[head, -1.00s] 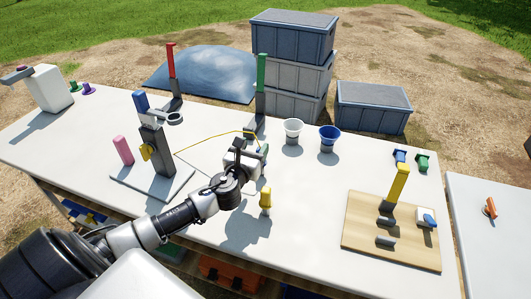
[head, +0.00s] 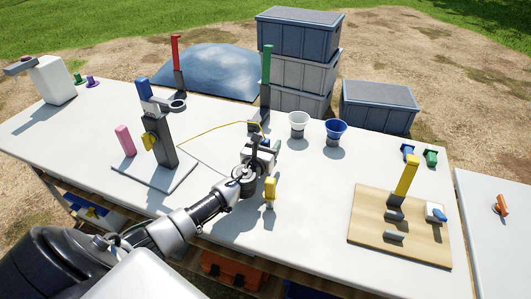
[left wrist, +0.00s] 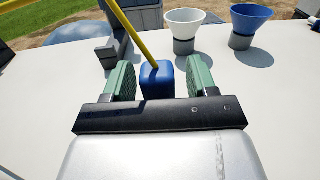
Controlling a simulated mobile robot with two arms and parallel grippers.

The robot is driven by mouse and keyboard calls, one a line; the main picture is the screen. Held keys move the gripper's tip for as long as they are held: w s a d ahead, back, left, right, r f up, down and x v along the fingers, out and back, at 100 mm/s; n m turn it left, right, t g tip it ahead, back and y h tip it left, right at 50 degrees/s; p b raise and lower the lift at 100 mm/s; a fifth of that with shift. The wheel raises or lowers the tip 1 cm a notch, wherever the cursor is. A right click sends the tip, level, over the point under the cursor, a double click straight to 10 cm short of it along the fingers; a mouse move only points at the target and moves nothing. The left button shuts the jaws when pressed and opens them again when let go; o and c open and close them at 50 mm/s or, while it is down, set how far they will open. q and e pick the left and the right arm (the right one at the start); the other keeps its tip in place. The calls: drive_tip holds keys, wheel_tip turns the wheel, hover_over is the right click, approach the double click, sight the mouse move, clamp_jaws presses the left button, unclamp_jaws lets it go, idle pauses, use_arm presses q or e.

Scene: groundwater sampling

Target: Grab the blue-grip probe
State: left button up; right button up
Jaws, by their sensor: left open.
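The blue-grip probe (left wrist: 157,82) stands on the white table with a yellow cable running from its top. In the left wrist view its blue grip lies between the two green finger pads of my left gripper (left wrist: 160,80). A gap shows on each side, so the fingers are open and not clamped on it. In the head view my left gripper (head: 264,148) is low over the middle of the table, at the cable's end, and mostly hides the probe. My right gripper is not in view.
A yellow-topped piece (head: 270,189) stands close in front of my left gripper. A green-handled post (head: 266,68), a white funnel (head: 298,121) and a blue funnel (head: 335,130) stand behind it. A stand with a blue top (head: 160,130) is to the left, a wooden board (head: 365,229) to the right.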

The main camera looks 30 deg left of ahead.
use_arm(q)
drive_tip(key=shift+w, duration=0.2)
drive_tip(key=c, duration=1)
drive_tip(key=shift+r, duration=0.15)
